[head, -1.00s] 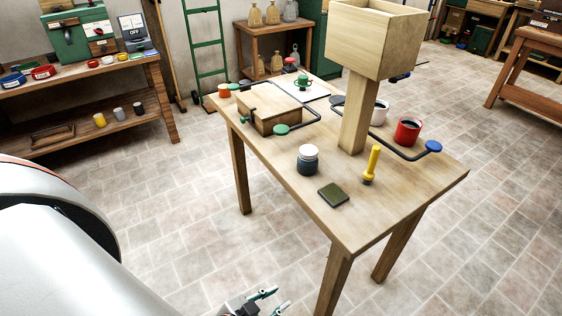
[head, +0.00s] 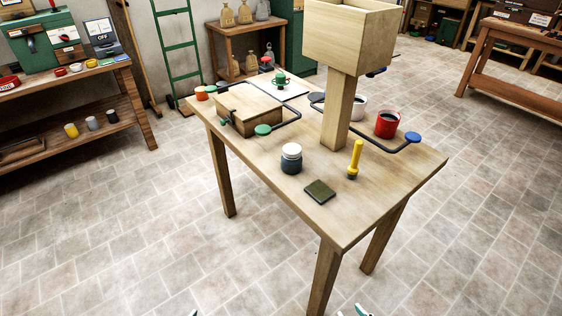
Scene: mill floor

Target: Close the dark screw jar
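The dark screw jar (head: 291,165) stands upright near the front left edge of the wooden table, blue-grey with a white round top (head: 291,150). The white piece sits on the jar's mouth; I cannot tell how tightly. Only small tips of my grippers show at the bottom edge of the head view: one at the left (head: 193,312), one at the right (head: 360,311). Both are well below and in front of the table, away from the jar. Most of each gripper is out of frame, so whether they are open is hidden.
On the table (head: 375,205) are a dark square pad (head: 320,191), a yellow-handled tool (head: 355,160), a red mug (head: 387,124), a wooden box (head: 248,108), a bent dark rod with a blue knob (head: 413,137), and a tall post carrying a box (head: 342,110). The front corner is clear.

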